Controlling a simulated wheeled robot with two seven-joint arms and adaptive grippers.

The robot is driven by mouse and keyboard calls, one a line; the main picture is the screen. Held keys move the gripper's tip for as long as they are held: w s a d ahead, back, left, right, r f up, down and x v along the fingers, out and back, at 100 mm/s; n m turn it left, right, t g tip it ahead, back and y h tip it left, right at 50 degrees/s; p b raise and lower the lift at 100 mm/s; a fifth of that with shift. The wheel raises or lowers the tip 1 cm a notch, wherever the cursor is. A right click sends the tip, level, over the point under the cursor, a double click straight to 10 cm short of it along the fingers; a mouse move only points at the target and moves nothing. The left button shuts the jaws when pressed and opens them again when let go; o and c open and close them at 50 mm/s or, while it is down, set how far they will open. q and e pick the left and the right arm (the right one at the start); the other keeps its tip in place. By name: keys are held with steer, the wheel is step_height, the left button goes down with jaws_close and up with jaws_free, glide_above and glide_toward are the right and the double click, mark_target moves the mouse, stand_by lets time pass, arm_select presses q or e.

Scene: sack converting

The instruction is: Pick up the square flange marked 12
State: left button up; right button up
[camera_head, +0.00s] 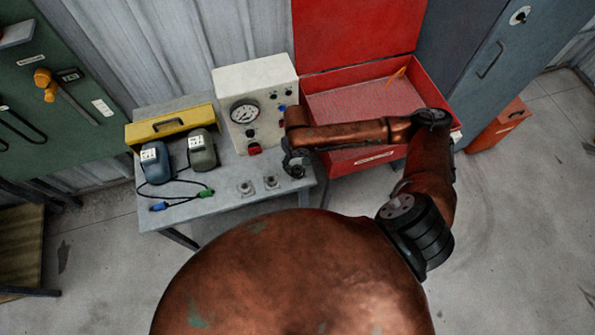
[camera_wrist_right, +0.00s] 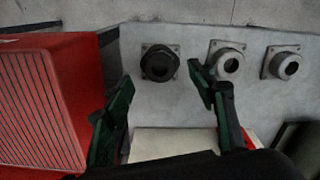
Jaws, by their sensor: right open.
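Three square flanges show in the right wrist view: one with a dark round collar (camera_wrist_right: 160,62), a pale grey one (camera_wrist_right: 226,62) and another pale grey one (camera_wrist_right: 281,63). I cannot read a number on any of them. In the head view two pale flanges (camera_head: 246,188) (camera_head: 270,182) stand near the table's front edge. The dark-collared one is hidden there by my right gripper (camera_head: 296,168). In the wrist view my right gripper (camera_wrist_right: 161,80) is open and empty, with the dark-collared flange showing between its fingertips. My left gripper is not in view.
The grey table (camera_head: 215,205) also holds a white gauge box (camera_head: 258,85), a yellow case (camera_head: 170,124), and a blue (camera_head: 156,163) and a grey device (camera_head: 202,150) with cables. A red open chest (camera_head: 365,75) stands close on the right.

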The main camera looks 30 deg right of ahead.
mark_target(298, 169)
step_height(298, 169, down, 5)
steer(key=shift+w+d+r, duration=0.1)
steer(key=shift+w, duration=0.05)
steer(key=shift+c, duration=0.4)
jaws_close()
